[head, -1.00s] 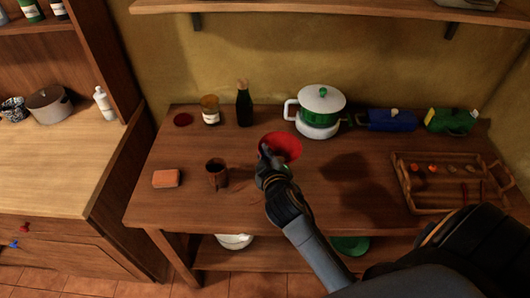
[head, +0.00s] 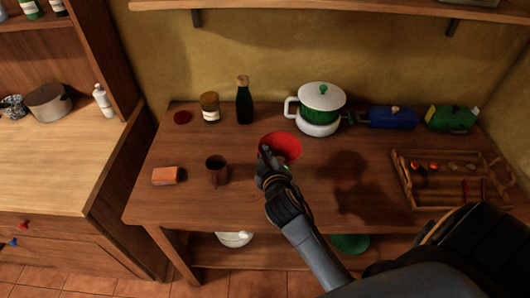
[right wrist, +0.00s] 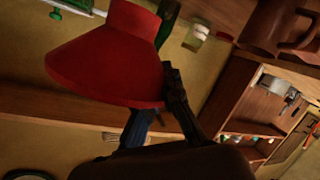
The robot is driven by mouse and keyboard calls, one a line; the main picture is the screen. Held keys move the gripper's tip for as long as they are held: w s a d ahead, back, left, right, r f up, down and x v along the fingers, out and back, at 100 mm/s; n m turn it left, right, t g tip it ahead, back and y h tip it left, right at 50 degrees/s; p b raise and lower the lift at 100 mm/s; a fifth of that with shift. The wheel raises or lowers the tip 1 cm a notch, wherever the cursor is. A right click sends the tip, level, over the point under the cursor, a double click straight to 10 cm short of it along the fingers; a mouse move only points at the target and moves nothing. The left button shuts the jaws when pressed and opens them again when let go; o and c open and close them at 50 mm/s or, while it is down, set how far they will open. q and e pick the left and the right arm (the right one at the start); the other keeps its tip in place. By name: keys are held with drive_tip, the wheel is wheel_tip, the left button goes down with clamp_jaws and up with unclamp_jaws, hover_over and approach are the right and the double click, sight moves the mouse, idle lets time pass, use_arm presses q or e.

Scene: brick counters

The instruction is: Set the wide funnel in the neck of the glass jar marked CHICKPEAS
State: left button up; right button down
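The wide funnel (head: 280,146) is red and is held above the counter, left of the middle. My right gripper (head: 265,157) is at its near left side; in the right wrist view the fingers (right wrist: 160,105) close on the edge of the funnel (right wrist: 110,62). A glass jar (head: 210,108) with a pale label stands upright at the back left; its lettering is too small to read. It seems to show in the right wrist view (right wrist: 197,38) too. The funnel is apart from the jar, to its right and nearer me. My left gripper is out of view.
A dark corked bottle (head: 244,103) stands right of the jar, a dark red disc (head: 182,118) left of it. A brown mug (head: 216,171) and orange block (head: 166,175) are in front. A white-and-green pot (head: 320,108) and wooden tray (head: 440,205) are to the right.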

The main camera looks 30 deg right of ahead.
drive_tip(key=shift+f, duration=0.25)
drive_tip(key=shift+f+b, duration=0.9)
drive_tip(key=shift+f, duration=0.15)
drive_tip(key=c, duration=1)
unclamp_jaws()
drive_tip(key=shift+c, duration=0.2)
wheel_tip(320, 180, up, 9)
drive_tip(key=p, duration=0.9)
